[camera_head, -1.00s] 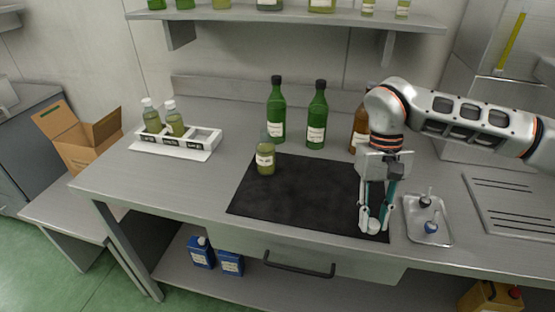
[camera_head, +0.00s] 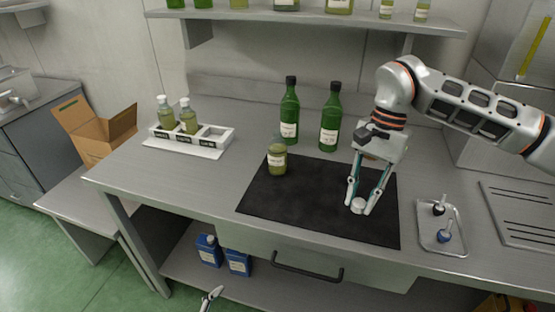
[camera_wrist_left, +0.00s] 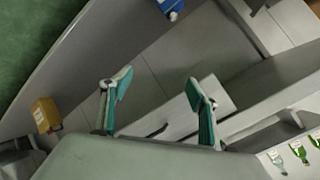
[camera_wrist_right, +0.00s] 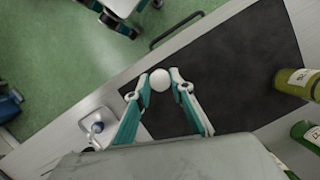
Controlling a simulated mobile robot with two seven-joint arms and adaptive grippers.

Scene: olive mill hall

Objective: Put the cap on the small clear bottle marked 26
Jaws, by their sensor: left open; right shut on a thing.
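The small clear bottle (camera_head: 277,160) stands upright at the back left of the black mat. It holds yellow-green liquid, and no white cap shows on its neck; its label is too small to read. My right gripper (camera_head: 358,206) is shut on the white cap (camera_wrist_right: 160,79), above the right part of the mat, to the right of and nearer than the bottle. A bottle with a pale label, probably the same one, shows at the right edge of the right wrist view (camera_wrist_right: 298,84). My left gripper (camera_wrist_left: 157,88) is open and empty, low in front of the bench.
The black mat (camera_head: 300,205) is bare in its middle. Two tall green bottles (camera_head: 330,120) stand behind it. A metal tray (camera_head: 428,238) with small dark and blue-topped items lies right. A white rack (camera_head: 212,140) with two capped bottles stands left. A drawer handle (camera_head: 300,268) juts in front.

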